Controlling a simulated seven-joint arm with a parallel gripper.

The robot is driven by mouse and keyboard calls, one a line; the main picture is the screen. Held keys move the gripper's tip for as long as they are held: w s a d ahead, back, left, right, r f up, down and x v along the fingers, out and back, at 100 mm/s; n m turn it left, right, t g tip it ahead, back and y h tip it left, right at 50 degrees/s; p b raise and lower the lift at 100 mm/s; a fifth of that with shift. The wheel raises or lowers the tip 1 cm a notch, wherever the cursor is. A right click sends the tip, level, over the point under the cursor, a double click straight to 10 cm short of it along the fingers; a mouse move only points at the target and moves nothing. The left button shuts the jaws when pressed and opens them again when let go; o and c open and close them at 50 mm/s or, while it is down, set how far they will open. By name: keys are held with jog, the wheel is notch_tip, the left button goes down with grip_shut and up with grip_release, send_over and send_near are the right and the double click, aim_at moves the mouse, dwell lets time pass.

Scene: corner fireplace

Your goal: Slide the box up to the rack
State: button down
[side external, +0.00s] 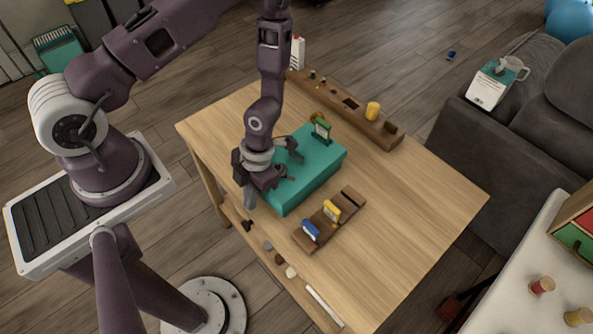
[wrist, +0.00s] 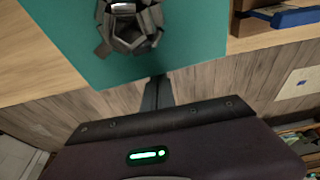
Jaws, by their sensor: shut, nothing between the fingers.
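A low brown wooden rack (side external: 343,212), holding a blue and a yellow item, lies to the right of the box with a strip of bare table between. My gripper (side external: 284,172) is shut and empty over the box's near left part; I cannot tell if it touches.
A long brown wooden strip (side external: 350,105) with a yellow cylinder (side external: 372,111) lies along the table's back edge. The table (side external: 420,205) is clear on the right. A grey sofa stands beyond it.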

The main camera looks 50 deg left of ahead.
jog(key=shift+w+a, duration=0.15)
jog(key=shift+w, duration=3.3)
jog(key=shift+w+a, duration=0.1)
jog(key=shift+w, duration=3.3)
jog(key=shift+s, duration=1.25)
jog(key=s+v, duration=0.1)
jog(key=v, duration=0.3)
jog(key=s+v, duration=0.1)
jog(key=v, duration=0.6)
jog(key=shift+s+r, duration=0.35)
jog(key=shift+r, duration=0.3)
notch_tip(320, 180, up, 12)
jog(key=n+t+y, duration=0.2)
jog(key=n, duration=0.7)
send_over(295, 160)
jog(key=s+a, duration=0.3)
jog(key=s, duration=0.2)
jog(key=s+r+n+t, duration=0.2)
jog(key=s+r+n, duration=0.2)
jog(key=r+n, duration=0.45)
jog(key=s+d+r+n+t+h, duration=0.1)
jog(key=s+r+n+t, duration=0.1)
jog(key=s+n, duration=0.3)
jog(key=s+d+r+n+t+h, duration=0.1)
jog(key=s+r+n, duration=0.4)
jog(key=n, duration=0.8)
jog(key=shift+s+r+t, duration=0.3)
jog(key=shift+s+t, duration=0.15)
jog(key=shift+t, duration=0.25)
